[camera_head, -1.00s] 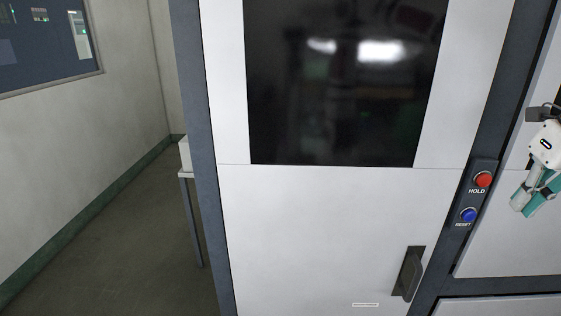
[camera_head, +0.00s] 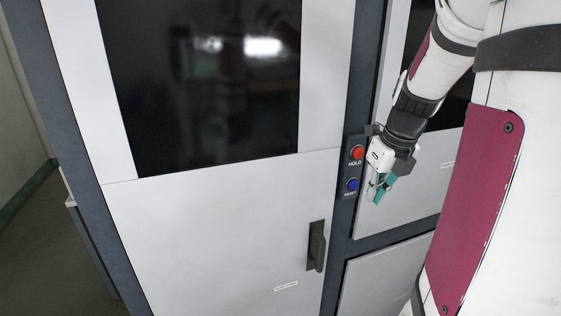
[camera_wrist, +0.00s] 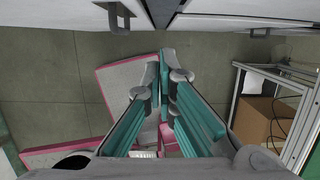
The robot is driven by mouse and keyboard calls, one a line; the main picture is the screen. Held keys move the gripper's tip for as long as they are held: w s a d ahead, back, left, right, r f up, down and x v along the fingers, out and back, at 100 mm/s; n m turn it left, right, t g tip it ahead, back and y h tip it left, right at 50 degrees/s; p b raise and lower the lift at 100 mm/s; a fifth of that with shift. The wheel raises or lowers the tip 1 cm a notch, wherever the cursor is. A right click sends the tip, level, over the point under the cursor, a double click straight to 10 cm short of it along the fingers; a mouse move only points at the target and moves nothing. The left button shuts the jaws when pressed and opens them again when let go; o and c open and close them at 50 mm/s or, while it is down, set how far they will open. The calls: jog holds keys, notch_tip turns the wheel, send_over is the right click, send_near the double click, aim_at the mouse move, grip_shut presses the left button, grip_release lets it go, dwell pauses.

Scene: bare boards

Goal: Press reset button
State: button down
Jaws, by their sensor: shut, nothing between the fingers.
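The blue RESET button (camera_head: 352,185) sits on a dark vertical strip of the cabinet, below the red HOLD button (camera_head: 357,153), in the head view. My gripper (camera_head: 377,199) is just right of the RESET button in that picture, pointing downward. Whether it touches the panel cannot be told. Its teal fingers are shut and empty; in the wrist view the fingertips (camera_wrist: 166,56) are together. No button shows in the wrist view.
The cabinet's left door has a dark window and a black handle (camera_head: 316,246) below left of the buttons. The wrist view shows the cabinet edge along the top, floor below, and a metal-framed stand with a cardboard box (camera_wrist: 264,118) at right.

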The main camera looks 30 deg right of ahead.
aim_at(354, 185)
jog(key=shift+w+d+f+p, duration=0.15)
jog(key=shift+w+d+f, duration=0.1)
jog(key=shift+w, duration=0.45)
jog(key=shift+w+d+f+p, duration=0.1)
jog(key=shift+w+f+p, duration=0.1)
jog(key=shift+w, duration=0.5)
jog(key=shift+w+d+f+p, duration=0.15)
jog(key=shift+w+d+f, duration=0.1)
jog(key=shift+w, duration=0.45)
